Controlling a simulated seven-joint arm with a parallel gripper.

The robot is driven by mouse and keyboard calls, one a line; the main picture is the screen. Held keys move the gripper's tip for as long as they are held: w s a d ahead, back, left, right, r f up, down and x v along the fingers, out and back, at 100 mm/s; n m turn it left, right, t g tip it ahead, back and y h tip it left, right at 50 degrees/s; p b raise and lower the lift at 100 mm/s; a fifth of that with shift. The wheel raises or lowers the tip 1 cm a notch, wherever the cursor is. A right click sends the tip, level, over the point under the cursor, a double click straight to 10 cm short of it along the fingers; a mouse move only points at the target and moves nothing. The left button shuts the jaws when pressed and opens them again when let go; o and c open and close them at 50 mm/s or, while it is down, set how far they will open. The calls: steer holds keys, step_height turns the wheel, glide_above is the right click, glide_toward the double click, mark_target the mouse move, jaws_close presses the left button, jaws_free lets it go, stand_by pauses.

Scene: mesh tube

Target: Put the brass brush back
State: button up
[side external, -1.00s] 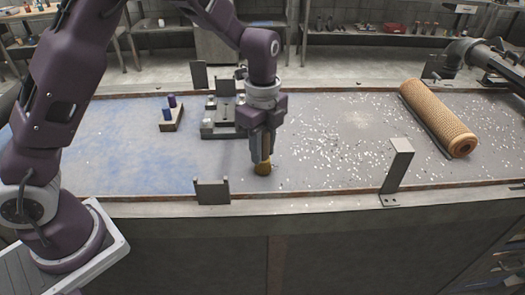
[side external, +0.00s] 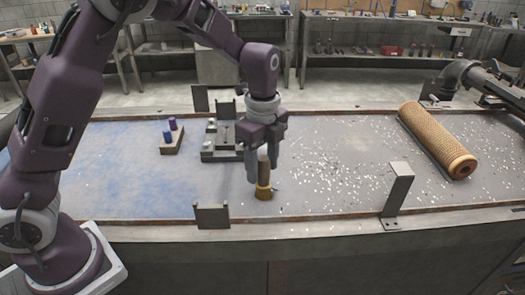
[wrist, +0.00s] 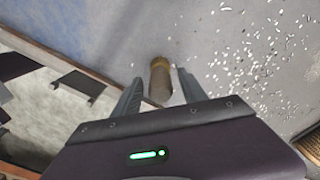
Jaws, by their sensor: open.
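The brass brush (side external: 263,190) stands upright on the grey bench top, bristle end down, near the front edge. In the wrist view the brush (wrist: 160,78) lies between the two open fingertips, nearer the right one. Whether either finger touches the handle cannot be told.
A grey fixture (side external: 223,154) stands behind the brush. A small block with blue and purple pegs (side external: 172,146) is further left. Grey brackets (side external: 212,217) and (side external: 397,190) stand at the front edge. A mesh tube (side external: 435,140) lies right, beyond scattered pale chips.

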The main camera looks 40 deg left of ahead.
step_height(320, 180, up, 8)
steer(key=shift+r, duration=0.7)
steer(key=shift+s+a+r, duration=0.1)
steer(key=shift+s+r, duration=0.1)
steer(key=shift+r, duration=0.1)
steer(key=s+a+r+n+t+h, duration=0.1)
steer(key=s+a+r+n+t, duration=0.1)
steer(key=s+r+n, duration=0.35)
steer(key=s+a+f+n+t+y, duration=0.1)
steer(key=s+a+n+t, duration=0.1)
steer(key=s+n, duration=1)
steer(key=s+t, duration=0.1)
steer(key=s, duration=0.7)
steer(key=shift+a+t, duration=0.15)
steer(key=shift+t, duration=0.15)
